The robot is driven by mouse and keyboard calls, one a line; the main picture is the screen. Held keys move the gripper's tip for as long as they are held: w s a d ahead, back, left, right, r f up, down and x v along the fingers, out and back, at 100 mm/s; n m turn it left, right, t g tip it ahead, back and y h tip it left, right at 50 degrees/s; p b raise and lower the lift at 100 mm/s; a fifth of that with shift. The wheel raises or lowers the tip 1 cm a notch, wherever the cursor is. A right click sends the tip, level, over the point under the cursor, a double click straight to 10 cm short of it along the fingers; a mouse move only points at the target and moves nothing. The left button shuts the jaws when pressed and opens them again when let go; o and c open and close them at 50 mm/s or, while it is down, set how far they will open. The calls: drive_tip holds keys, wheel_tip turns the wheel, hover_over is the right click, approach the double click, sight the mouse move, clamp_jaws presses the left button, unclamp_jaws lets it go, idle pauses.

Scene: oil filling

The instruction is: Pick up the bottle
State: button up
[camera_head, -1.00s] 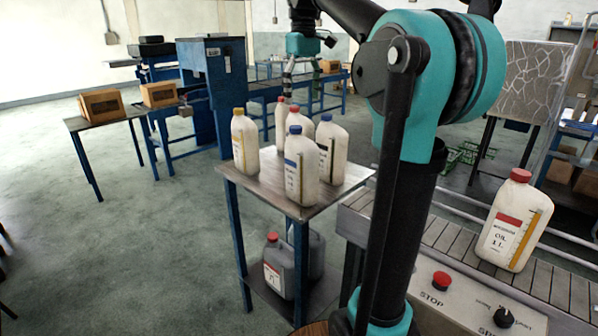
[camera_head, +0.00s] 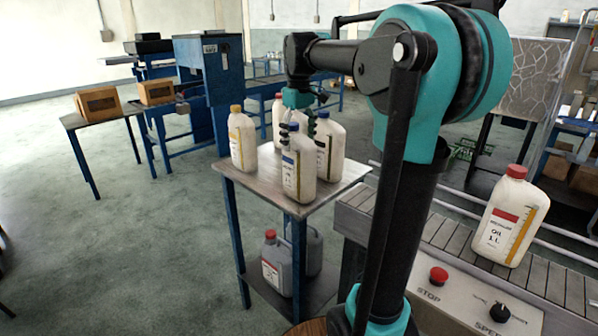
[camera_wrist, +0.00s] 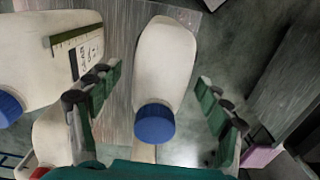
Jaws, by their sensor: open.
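Several cream bottles stand on the small metal-topped table (camera_head: 262,188). A blue-capped bottle (camera_head: 298,172) stands at the front, with another blue-capped bottle (camera_head: 330,152) to its right. A yellow-capped bottle (camera_head: 243,145) is at the left and a red-capped bottle (camera_head: 277,112) behind. My gripper (camera_head: 297,130) points down at the top of the front bottle. In the wrist view, my open gripper (camera_wrist: 159,82) has one finger on each side of a blue-capped bottle (camera_wrist: 163,65), with visible gaps. My gripper partly hides the bottles behind it.
A red-capped oil bottle (camera_head: 511,218) stands on the roller conveyor (camera_head: 440,235) at right, behind a panel with a red stop button (camera_head: 438,275). Grey jugs (camera_head: 277,262) sit on the table's lower shelf.

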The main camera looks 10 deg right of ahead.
drive_tip(key=shift+f, duration=0.95)
clamp_jaws()
